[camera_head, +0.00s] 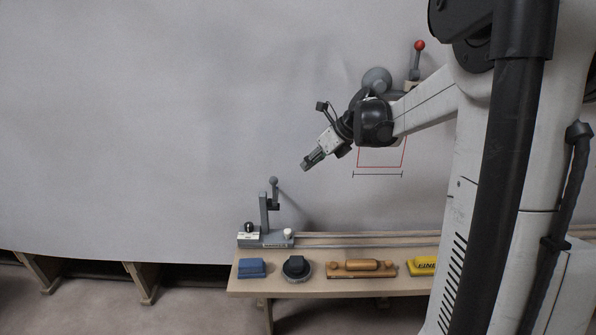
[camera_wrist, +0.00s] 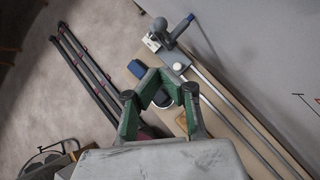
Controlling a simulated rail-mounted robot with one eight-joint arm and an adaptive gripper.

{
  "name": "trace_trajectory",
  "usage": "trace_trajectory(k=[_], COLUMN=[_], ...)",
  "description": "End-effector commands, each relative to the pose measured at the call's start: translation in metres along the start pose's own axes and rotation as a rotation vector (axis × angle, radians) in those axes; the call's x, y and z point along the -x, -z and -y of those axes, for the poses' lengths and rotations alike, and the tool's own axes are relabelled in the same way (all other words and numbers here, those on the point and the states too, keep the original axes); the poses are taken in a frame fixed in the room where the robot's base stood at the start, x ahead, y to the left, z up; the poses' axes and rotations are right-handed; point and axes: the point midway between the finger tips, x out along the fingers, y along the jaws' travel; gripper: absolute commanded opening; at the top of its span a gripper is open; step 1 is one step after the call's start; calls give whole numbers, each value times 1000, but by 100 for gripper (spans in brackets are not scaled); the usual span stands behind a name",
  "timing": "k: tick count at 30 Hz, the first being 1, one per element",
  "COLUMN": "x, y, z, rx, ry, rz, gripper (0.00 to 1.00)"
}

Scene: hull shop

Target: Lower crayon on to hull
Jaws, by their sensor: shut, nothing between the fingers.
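The hull (camera_head: 150,120) is the large plain grey surface behind the bench; it also shows at the right of the wrist view (camera_wrist: 275,70). A grey holder (camera_head: 264,222) with an upright post and ball-ended lever stands at the left end of the bench rail. In the wrist view, a blue stick-like tip (camera_wrist: 184,25) on this holder may be the crayon; I cannot tell whether it touches the hull. My gripper (camera_head: 308,164) is shut and empty, above and right of the holder and apart from it. Its green fingers (camera_wrist: 160,74) meet near the middle of the wrist view.
The wooden bench (camera_head: 312,287) carries a blue block (camera_head: 252,268), a round black brush (camera_head: 297,268), a wooden-handled tool (camera_head: 362,267) and a yellow block (camera_head: 424,266). Red lines (camera_head: 379,167) mark the hull. A red-knobbed lever (camera_head: 418,52) stands behind my arm.

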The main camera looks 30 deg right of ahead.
Motion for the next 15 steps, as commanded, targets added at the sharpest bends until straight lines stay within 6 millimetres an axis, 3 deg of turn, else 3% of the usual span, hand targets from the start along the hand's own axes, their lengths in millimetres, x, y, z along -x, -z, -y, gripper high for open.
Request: trace_trajectory(k=[6, 15], x=[23, 26], y=[-2, -1], z=[2, 2], rx=[0, 0], ry=[0, 0], rz=[0, 0], gripper=[0, 0])
